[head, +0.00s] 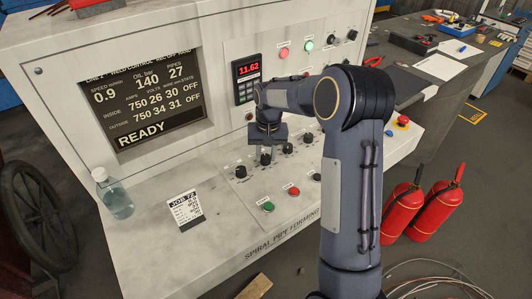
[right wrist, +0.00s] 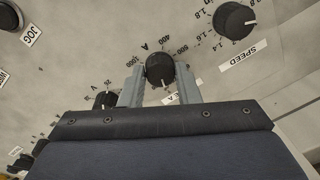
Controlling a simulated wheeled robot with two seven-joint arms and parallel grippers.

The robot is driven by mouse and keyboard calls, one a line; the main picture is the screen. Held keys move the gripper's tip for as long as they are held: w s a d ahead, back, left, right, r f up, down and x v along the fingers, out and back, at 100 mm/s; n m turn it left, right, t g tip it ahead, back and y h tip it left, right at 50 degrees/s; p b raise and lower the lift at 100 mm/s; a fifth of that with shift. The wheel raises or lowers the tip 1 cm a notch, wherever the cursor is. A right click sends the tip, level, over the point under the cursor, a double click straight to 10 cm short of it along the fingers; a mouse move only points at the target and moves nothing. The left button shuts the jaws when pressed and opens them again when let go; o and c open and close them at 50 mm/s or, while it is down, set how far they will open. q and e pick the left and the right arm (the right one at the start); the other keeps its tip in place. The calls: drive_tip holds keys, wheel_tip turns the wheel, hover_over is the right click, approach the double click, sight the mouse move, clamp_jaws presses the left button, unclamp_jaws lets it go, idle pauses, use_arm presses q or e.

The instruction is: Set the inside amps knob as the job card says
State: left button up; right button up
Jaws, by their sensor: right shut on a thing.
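My right gripper (head: 266,148) reaches down to the sloped control desk and is shut on a black knob (right wrist: 160,68). In the right wrist view its fingers stand on both sides of the knob, whose scale is marked A, with 400, 600 and 1000 readable. The plate under the knob is mostly covered, so I cannot read whether it says inside. The screen (head: 155,100) shows inside 750 26 30 OFF, outside 750 34 31 OFF, and READY. My left gripper is out of view.
A speed knob (right wrist: 235,20) and a V knob (right wrist: 106,99) sit close on either side of the gripped knob. Green (head: 268,207) and red (head: 293,190) buttons lie in front. A bottle (head: 114,194) stands at the left. Two fire extinguishers (head: 402,205) stand on the floor.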

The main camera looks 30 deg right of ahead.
sight(267, 158)
drive_tip(key=m, duration=0.3)
drive_tip(key=shift+r+m, duration=0.1)
drive_tip(key=shift+m, duration=0.3)
drive_tip(key=m+p, duration=0.1)
drive_tip(key=m, duration=0.2)
drive_tip(key=shift+m, duration=0.3)
drive_tip(key=m+p, duration=0.1)
drive_tip(key=m, duration=0.5)
drive_tip(key=shift+h+p, duration=0.3)
drive_tip(key=shift+p, duration=0.1)
drive_tip(key=shift+m, duration=0.4)
drive_tip(key=o, duration=1)
drive_tip(key=shift+c, duration=0.2)
drive_tip(key=r, duration=0.7)
drive_tip(key=shift+s+r, duration=0.25)
drive_tip(key=shift+r, duration=0.1)
